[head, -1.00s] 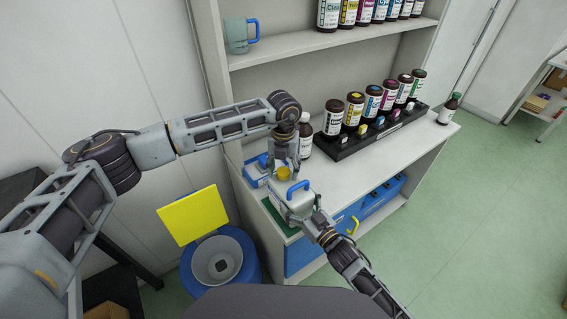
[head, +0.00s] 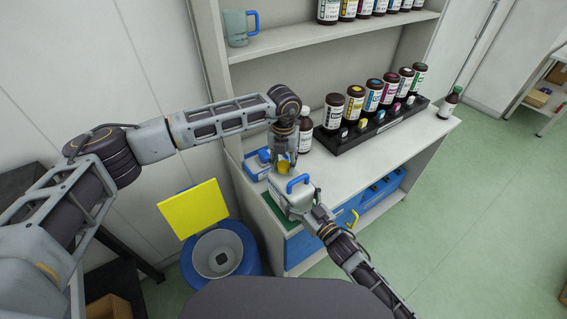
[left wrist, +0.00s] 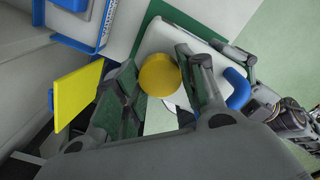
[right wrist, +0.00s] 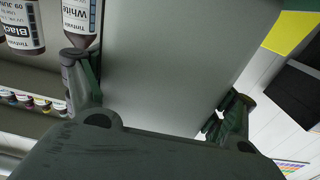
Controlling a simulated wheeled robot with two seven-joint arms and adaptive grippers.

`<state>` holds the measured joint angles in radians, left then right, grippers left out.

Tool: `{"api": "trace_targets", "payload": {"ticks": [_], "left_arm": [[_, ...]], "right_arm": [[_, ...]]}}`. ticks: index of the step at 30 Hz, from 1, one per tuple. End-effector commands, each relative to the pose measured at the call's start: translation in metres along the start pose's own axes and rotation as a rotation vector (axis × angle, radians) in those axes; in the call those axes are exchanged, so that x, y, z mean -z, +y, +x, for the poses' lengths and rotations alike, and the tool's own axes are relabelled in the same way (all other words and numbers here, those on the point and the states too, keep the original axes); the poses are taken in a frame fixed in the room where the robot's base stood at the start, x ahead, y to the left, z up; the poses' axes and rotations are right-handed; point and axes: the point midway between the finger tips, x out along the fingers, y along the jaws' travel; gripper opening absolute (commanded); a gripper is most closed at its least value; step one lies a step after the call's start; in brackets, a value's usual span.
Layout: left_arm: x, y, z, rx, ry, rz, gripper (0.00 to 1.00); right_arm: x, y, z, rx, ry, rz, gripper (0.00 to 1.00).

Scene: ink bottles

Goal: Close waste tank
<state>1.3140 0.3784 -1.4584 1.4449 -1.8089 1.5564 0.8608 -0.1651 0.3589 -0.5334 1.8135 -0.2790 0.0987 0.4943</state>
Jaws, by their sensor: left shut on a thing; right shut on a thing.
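A white tank (head: 285,201) with a blue handle (head: 298,183) stands at the near left end of the counter. Its pale wall (right wrist: 165,60) fills the middle of the right wrist view. My left gripper (head: 284,160) is above the tank, shut on a round yellow cap (left wrist: 159,75). The cap is at the tank's top beside the handle; I cannot tell whether it is seated on the opening, which the cap and fingers hide. My right gripper (head: 304,212) is shut on the tank's body from the near right side, with its fingers on either side.
A black rack (head: 370,130) of ink bottles stands farther back on the counter, with a brown bottle (head: 305,130) close to my left gripper. A blue bin (head: 220,255) with a raised yellow lid (head: 194,208) is on the floor at left.

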Motion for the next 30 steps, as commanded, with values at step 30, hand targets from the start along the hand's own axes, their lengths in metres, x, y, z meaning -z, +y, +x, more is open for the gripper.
{"api": "trace_targets", "payload": {"ticks": [30], "left_arm": [[-0.0006, 0.0008, 0.0004, -0.001, 0.0, 0.791, 0.11]], "right_arm": [[-0.0004, 0.0, -0.0002, 0.0, -0.001, 0.0, 0.18]]}}
